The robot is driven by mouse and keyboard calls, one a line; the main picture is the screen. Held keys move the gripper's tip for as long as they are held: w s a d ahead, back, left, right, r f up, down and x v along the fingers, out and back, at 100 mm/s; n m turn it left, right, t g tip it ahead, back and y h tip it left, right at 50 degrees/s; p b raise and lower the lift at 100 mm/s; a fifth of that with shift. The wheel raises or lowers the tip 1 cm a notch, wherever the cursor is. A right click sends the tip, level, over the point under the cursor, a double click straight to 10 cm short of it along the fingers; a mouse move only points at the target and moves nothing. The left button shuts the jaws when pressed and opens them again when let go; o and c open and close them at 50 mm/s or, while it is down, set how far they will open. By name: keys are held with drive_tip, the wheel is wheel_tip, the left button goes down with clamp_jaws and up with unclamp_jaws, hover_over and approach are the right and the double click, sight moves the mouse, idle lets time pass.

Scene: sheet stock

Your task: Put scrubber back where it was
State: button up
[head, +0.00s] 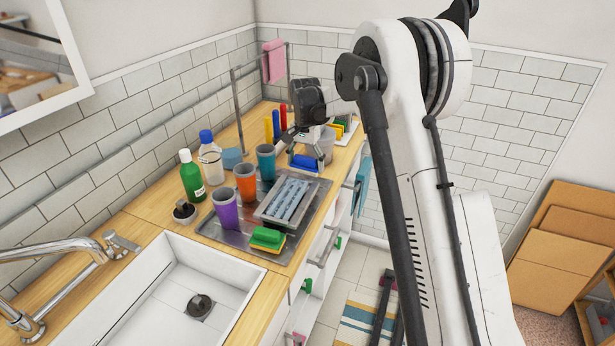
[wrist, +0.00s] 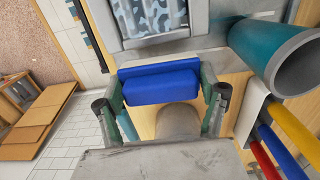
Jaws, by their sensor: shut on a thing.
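My gripper (head: 301,140) is shut on a blue scrubber (head: 304,162), a block-shaped thing above the counter at the far end of the metal tray (head: 222,236). In the wrist view the scrubber (wrist: 160,82) lies crosswise between the two fingers of my gripper (wrist: 163,88). It is close to the edge of the metal tray, but I cannot tell whether it touches anything below.
Red (head: 283,116) and yellow upright things stand behind. A sink (head: 190,290) lies at the near end.

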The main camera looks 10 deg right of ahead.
drive_tip(key=shift+f, duration=2.65)
drive_tip(key=shift+f, duration=0.1)
drive_tip(key=o, duration=1.1)
drive_tip(key=shift+o, duration=0.2)
